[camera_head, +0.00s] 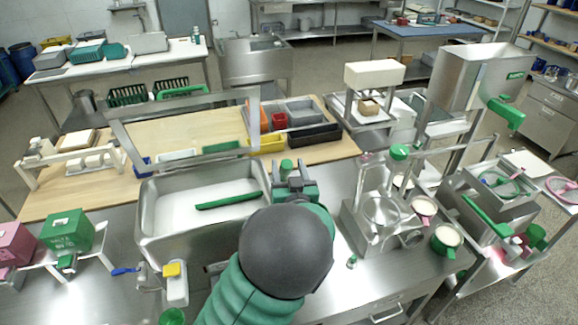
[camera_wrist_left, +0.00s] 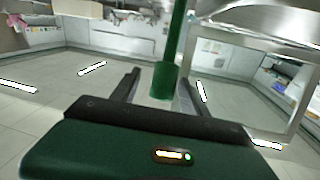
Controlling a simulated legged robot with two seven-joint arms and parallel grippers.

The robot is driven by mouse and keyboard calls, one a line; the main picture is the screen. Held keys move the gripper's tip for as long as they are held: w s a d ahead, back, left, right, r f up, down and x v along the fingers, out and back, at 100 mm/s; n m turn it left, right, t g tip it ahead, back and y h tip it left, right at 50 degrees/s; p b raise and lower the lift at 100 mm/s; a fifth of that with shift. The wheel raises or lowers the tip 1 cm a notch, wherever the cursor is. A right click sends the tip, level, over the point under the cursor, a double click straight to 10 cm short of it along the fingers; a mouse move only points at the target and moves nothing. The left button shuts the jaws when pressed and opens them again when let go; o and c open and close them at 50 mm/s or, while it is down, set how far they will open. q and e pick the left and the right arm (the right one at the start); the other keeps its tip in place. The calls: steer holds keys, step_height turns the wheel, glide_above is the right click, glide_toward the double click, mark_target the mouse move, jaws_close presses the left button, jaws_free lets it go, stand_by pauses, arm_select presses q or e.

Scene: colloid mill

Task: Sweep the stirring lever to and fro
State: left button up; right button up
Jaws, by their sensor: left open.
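In the head view my left gripper (camera_head: 290,178) is beside the right end of the steel trough (camera_head: 152,205), partly hidden by my own arm. A green knob (camera_head: 287,166) shows at its jaws. In the left wrist view the open jaws (camera_wrist_left: 160,85) stand on either side of a green rod with a thicker lower end (camera_wrist_left: 166,78), which looks like the stirring lever. Whether they touch it cannot be told. A long green bar (camera_head: 230,200) lies slanting across the trough; its link to the rod is unclear. My right gripper is not in view.
A tilted metal frame (camera_head: 182,106) rises behind the trough. Colored bins (camera_head: 268,143) sit on a wooden board behind. Glass and steel apparatus (camera_head: 372,215) and white-filled cups (camera_head: 446,238) stand at right. Green and pink boxes (camera_head: 68,230) are at far left.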

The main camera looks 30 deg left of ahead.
arm_select(q)
steer(key=shift+w+a+f, duration=0.15)
steer(key=shift+a+f, duration=0.1)
steer(key=shift+a, duration=0.5)
steer(key=shift+c, duration=2)
steer(key=shift+w+d, duration=0.1)
steer(key=shift+d, duration=0.25)
steer(key=c, duration=0.7)
jaws_close()
